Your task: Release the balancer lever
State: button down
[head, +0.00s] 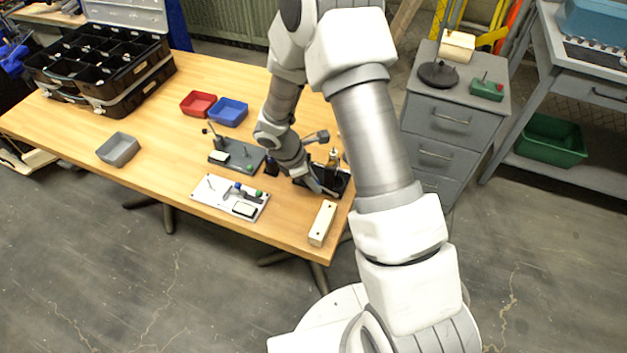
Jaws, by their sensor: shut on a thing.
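My gripper (322,189) reaches down at the right end of the wooden table. It is at a dark device (342,186) with a small brass-coloured upright part (333,158). The gripper is shut on a part of this device, which appears to be the balancer lever. The lever is mostly hidden by the fingers and too small to make out, so I cannot tell its angle.
Left of my gripper are a grey fixture plate (232,160) and a white plate with small parts (211,196). A cream block (322,223) lies at the table's front right. Red (198,103), blue (229,111) and grey bins (118,149) stand further left.

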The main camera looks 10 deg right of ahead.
jog(key=shift+w+d+r, duration=0.1)
jog(key=shift+w, duration=0.05)
jog(key=shift+s+d+r+t+y+b, duration=0.25)
jog(key=shift+r+t+y+b, duration=0.2)
jog(key=shift+y, duration=0.2)
jog(key=shift+s+d+r+t+y+b, duration=0.1)
jog(key=shift+d+r+t+y+b, duration=0.15)
jog(key=shift+t+y+b, duration=0.3)
jog(key=c, duration=0.7)
grip_release()
jog(key=shift+c, duration=0.2)
jog(key=shift+m, duration=0.3)
jog(key=shift+s, duration=0.1)
jog(key=p+v, duration=0.5)
jog(key=v, duration=1.2)
jog(key=shift+w+r+p, duration=0.2)
jog(key=shift+r+p, duration=0.1)
jog(key=shift+p, duration=0.1)
